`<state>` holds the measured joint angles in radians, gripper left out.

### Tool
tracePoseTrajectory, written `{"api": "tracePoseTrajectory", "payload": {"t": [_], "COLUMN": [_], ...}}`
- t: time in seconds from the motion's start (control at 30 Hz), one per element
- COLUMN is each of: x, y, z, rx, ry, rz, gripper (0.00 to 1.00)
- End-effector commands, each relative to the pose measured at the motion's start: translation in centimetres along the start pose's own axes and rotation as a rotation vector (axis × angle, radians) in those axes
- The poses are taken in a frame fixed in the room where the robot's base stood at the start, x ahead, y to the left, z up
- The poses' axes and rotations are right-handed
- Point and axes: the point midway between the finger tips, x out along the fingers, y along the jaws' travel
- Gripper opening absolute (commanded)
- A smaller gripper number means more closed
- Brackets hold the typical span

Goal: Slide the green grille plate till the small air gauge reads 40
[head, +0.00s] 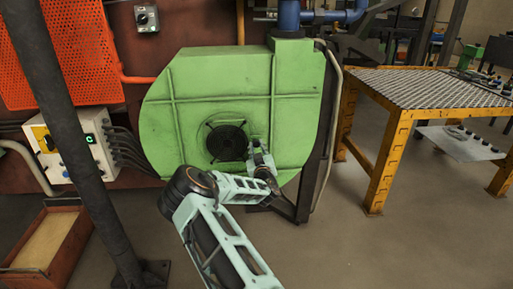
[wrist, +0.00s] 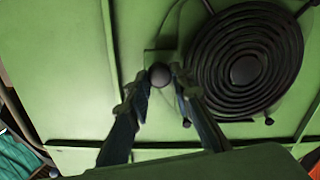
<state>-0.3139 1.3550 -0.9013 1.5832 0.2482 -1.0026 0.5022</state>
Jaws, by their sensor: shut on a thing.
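A green blower housing (head: 190,100) carries a dark round grille (head: 227,142), which fills the upper right of the wrist view (wrist: 245,58). Beside it, the wrist view shows a green plate (wrist: 152,57) with a dark round knob (wrist: 159,74). My gripper (wrist: 161,82) has a finger on each side of this knob and is shut on it. In the head view my gripper (head: 257,152) is at the grille's right edge and hides part of the plate. I cannot make out a small air gauge or a reading in either view.
A white control box (head: 75,150) with a green display stands left of the housing, behind a dark post (head: 75,130). A yellow-framed table (head: 430,90) stands at the right. An orange bin (head: 45,240) is on the floor at lower left. The floor at right is clear.

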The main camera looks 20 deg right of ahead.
Motion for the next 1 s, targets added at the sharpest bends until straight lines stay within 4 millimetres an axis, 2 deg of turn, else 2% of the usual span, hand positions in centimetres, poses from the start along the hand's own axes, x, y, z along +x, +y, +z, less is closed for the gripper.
{"api": "tracePoseTrajectory", "payload": {"t": [0.4,0.5,0.9,0.93,1.0], "x": [0.0,0.0,0.0,0.0,0.0], "y": [7.1,8.2,8.6,8.6,8.6], "z": [1.9,2.2,2.2,2.2,2.2], "rx": [0.000,0.000,0.000,0.000,0.000], "ry": [-0.001,-0.001,0.001,0.001,0.001], "rz": [0.007,0.005,0.002,0.001,0.001], "gripper": [0.00,0.00,0.00,0.23,0.30]}}
